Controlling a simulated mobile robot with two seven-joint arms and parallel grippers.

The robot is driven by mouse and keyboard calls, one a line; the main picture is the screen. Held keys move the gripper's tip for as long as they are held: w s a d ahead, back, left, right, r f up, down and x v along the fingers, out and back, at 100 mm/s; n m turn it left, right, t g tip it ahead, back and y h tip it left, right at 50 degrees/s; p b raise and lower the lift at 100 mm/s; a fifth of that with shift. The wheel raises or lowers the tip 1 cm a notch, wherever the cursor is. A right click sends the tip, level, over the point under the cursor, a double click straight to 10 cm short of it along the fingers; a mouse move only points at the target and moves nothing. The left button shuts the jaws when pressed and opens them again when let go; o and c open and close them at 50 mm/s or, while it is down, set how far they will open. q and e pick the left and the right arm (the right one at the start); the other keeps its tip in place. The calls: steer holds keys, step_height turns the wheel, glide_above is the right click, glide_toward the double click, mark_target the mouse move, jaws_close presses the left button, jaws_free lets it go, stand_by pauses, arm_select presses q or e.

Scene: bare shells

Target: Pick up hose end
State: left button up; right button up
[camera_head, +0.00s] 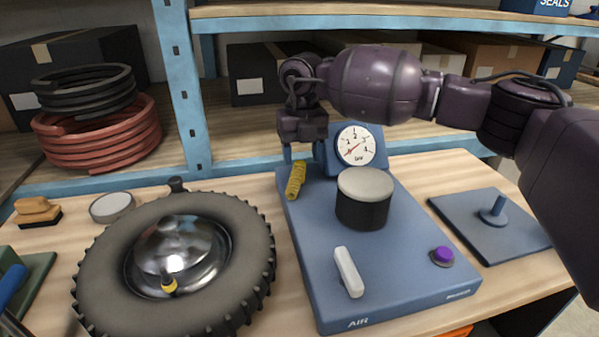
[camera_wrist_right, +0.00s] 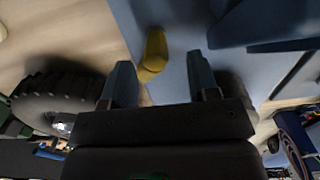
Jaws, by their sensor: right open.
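The hose end (camera_head: 296,180) is a short yellow ribbed piece. It lies at the back left edge of the blue air station (camera_head: 310,262). It also shows in the right wrist view as a yellow piece (camera_wrist_right: 154,54) just beyond the fingertips. My right gripper (camera_head: 303,153) is above and behind the hose end, pointing down, beside the gauge. In the right wrist view my right gripper (camera_wrist_right: 161,75) is open, its two blue fingers apart with nothing held between them. My left gripper is not in view.
A pressure gauge (camera_head: 355,146) stands close right of my gripper. A black cylinder with a grey top (camera_head: 364,200), a white lever (camera_head: 348,272) and a purple button (camera_head: 442,255) are on the station. A tyre (camera_head: 100,280) lies left. A blue plate with a peg (camera_head: 470,238) lies right.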

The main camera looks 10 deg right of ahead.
mark_target(300, 162)
steer(key=f, duration=0.5)
steer(key=shift+a+b, duration=0.25)
steer(key=shift+b, duration=0.1)
steer(key=shift+r, duration=0.15)
steer(key=shift+c, duration=0.6)
jaws_close()
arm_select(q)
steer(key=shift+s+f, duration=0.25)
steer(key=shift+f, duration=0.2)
arm_select(e)
steer(key=shift+r, duration=0.1)
step_height(300, 162, up, 10)
steer(key=shift+f+p, duration=0.1)
steer(key=shift+p, duration=0.55)
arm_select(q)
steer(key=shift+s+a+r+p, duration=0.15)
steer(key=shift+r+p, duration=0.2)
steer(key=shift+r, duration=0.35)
arm_select(e)
step_height(300, 162, up, 10)
